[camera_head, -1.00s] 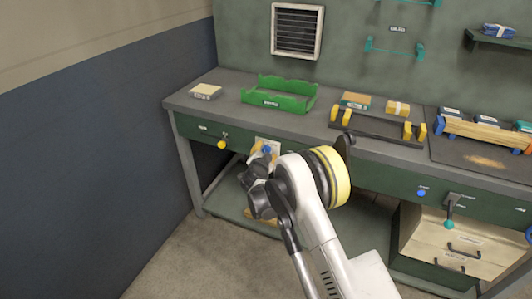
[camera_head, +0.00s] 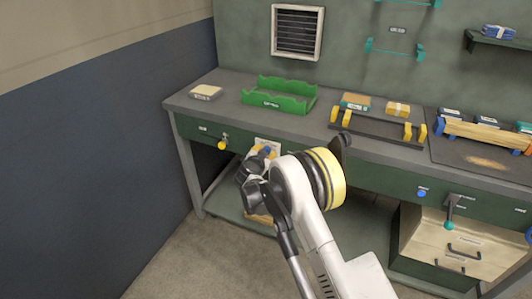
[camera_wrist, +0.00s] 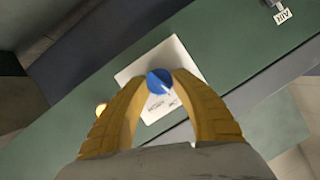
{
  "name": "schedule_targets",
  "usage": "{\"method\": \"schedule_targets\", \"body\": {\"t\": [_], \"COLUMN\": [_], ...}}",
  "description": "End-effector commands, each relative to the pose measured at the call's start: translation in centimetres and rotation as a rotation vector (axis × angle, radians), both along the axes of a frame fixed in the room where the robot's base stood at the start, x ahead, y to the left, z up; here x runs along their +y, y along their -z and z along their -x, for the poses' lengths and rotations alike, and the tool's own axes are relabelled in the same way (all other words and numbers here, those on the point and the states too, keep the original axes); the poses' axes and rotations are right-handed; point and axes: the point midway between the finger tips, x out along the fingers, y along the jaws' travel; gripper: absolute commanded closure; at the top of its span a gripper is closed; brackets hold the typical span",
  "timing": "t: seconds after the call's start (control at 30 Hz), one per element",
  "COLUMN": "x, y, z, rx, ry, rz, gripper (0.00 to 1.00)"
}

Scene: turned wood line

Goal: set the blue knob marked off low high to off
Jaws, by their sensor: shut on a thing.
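The blue knob (camera_wrist: 159,82) sits on a pale label plate (camera_wrist: 175,62) on the green bench front. In the wrist view my gripper (camera_wrist: 159,84) has its two yellow fingers around the knob, shut on it. A white pointer mark shows on the knob, toward its lower right; the plate's lettering is too small to read surely. In the head view the blue knob (camera_head: 268,150) shows at the fingertips, with the plate (camera_head: 262,142) partly hidden behind my gripper (camera_head: 265,151).
A yellow knob (camera_head: 222,145) is left of the plate on the same front. Another blue knob (camera_head: 421,193) and a lever with a teal end (camera_head: 449,225) are farther right. A green tray (camera_head: 279,97) stands on the bench top above. An open drawer unit (camera_head: 455,240) juts out at right.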

Motion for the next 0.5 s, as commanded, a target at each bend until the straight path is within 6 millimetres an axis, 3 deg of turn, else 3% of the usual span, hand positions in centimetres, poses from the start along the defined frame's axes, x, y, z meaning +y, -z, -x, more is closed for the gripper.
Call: {"method": "schedule_targets", "body": {"t": [0.5], "x": [0.26], "y": [-0.07], "z": [-0.13], "rx": [0.136], "ry": [-0.001], "rz": [0.378], "gripper": [1.00]}}
